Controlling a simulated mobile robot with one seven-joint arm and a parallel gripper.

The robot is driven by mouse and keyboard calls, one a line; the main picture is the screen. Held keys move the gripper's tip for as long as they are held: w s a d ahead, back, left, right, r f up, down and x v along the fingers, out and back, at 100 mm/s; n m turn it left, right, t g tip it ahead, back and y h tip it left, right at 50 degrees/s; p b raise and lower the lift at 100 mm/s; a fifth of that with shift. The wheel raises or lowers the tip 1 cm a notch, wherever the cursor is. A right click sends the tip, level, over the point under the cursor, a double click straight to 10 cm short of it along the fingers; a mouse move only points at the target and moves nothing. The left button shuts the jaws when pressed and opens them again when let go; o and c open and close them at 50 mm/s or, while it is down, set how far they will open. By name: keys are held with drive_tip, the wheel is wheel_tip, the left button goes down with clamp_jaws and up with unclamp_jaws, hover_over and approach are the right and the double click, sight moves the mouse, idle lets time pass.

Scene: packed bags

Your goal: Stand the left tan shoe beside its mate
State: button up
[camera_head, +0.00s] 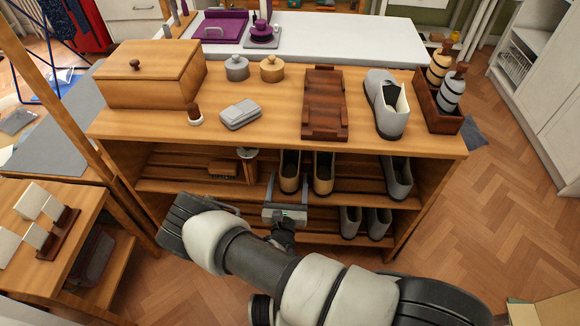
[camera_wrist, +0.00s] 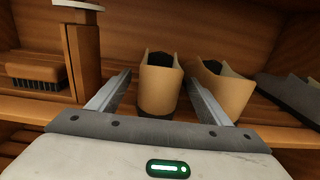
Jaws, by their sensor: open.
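The left tan shoe (camera_head: 290,181) stands upright on the upper slatted shelf inside the wooden unit, its heel end facing me; it also shows in the wrist view (camera_wrist: 159,92). Its tan mate (camera_head: 324,183) stands upright just to its right, with a narrow gap, and shows in the wrist view (camera_wrist: 226,93). My gripper (camera_head: 290,178) is open at the shelf front. In the wrist view its fingers (camera_wrist: 158,80) lie one on each side of the left tan shoe, the right one in front of the gap to the mate. I cannot tell whether either finger touches a shoe.
A brush (camera_wrist: 35,74) and a wooden post with a pale round top (camera_wrist: 86,60) stand left of the shoes. A grey shoe (camera_head: 397,180) stands right on that shelf. Grey shoes (camera_head: 350,222) stand below. The unit's top (camera_head: 270,120) overhangs, carrying boxes and another shoe.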

drive_tip(key=shift+s+a+p, duration=0.15)
drive_tip(key=shift+s+p, duration=0.25)
drive_tip(key=shift+s, duration=2.35)
